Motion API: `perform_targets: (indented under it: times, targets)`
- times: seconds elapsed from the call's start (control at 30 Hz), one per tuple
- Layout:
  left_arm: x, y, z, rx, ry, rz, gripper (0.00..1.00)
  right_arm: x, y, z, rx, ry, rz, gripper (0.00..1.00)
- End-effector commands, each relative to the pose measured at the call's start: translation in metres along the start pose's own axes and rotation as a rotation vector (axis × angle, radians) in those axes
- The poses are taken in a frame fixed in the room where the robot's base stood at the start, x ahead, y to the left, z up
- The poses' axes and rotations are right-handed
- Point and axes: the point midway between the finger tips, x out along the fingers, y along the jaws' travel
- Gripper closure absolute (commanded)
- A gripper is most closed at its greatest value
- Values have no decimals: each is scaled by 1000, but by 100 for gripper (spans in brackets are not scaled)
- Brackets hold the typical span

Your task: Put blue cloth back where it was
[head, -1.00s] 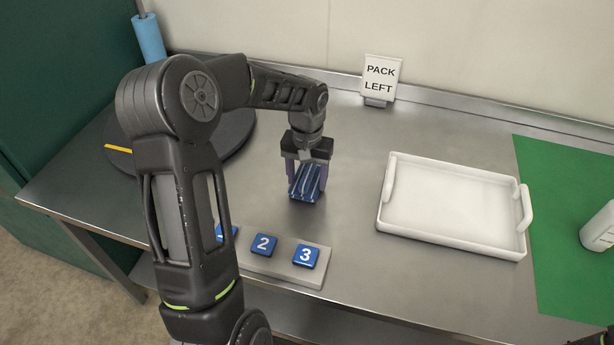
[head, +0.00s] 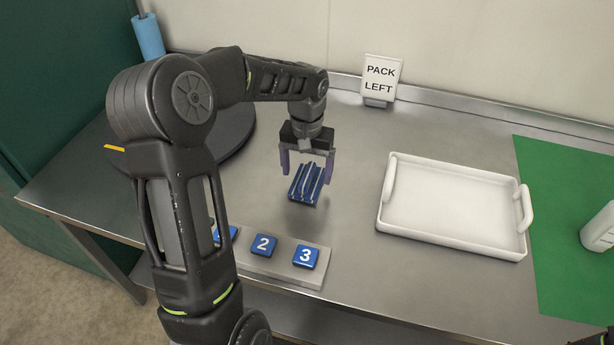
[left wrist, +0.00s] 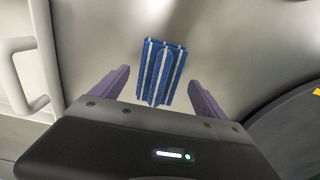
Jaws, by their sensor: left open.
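The blue cloth (head: 304,184), folded with white stripes, lies on the bare steel table between the white tray and the dark round plate. It also shows in the left wrist view (left wrist: 161,72), beyond the fingertips. My left gripper (head: 306,170) is open just above and behind the cloth, with a finger on each side and clear of it.
A white tray (head: 383,217) stands to the right, empty. A green mat (head: 560,220) lies beyond it with a white bottle (head: 599,229). A block with numbered blue buttons (head: 285,262) is in front. A "PACK LEFT" sign (head: 381,79) stands behind. A dark round plate (head: 240,140) is at left.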

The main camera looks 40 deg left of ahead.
Motion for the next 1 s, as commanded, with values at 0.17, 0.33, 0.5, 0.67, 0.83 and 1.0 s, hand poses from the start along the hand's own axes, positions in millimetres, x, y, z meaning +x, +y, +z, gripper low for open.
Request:
perform_targets:
  times: [0.17, 0.33, 0.5, 0.67, 0.83, 1.0]
  targets:
    - [-39, 0, -1, 1, 5, 0, 15, 2, 1, 0, 0, 0, 0, 64]
    - [-72, 0, -1, 1, 4, 0, 15, 2, 1, 0, 0, 0, 0, 64]
    - [-89, 0, 0, 2, 2, 1, 15, 2, 1, 0, 0, 0, 0, 64]
    - [-92, 0, 0, 2, 0, 0, 15, 2, 1, 0, 0, 0, 0, 64]
    - [-92, 0, 0, 2, 0, 0, 15, 2, 1, 0, 0, 0, 0, 64]
    - [-91, 0, 0, 2, 0, 0, 15, 2, 1, 0, 0, 0, 0, 64]
